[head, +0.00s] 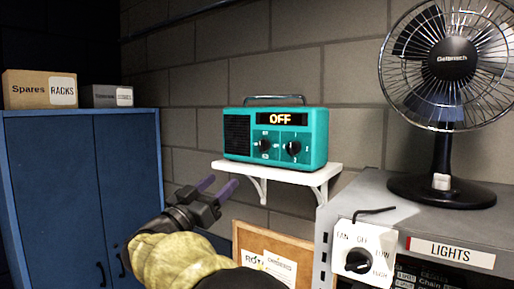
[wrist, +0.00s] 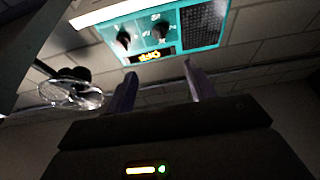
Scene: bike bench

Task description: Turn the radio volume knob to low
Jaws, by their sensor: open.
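A teal radio (head: 236,114) stands upright on a white wall shelf (head: 280,171). Its lit display (head: 282,118) reads OFF. Below the display are two black knobs, a left one (head: 264,145) and a right one (head: 292,148). Their markings are too small to tell which is the volume knob. My gripper (head: 217,186) is open and empty, below and left of the radio, its purple fingers pointing up toward the shelf and apart from it. In the wrist view the radio (wrist: 178,47) appears upside down beyond the fingers (wrist: 159,73), both knobs visible.
A black fan (head: 446,110) stands on a grey cabinet (head: 365,192) at right, with a fan switch box (head: 362,250) and LIGHTS label on its front. A blue cabinet (head: 75,190) with boxes is at left. A corkboard (head: 270,240) hangs below the shelf. Space before the radio looks clear.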

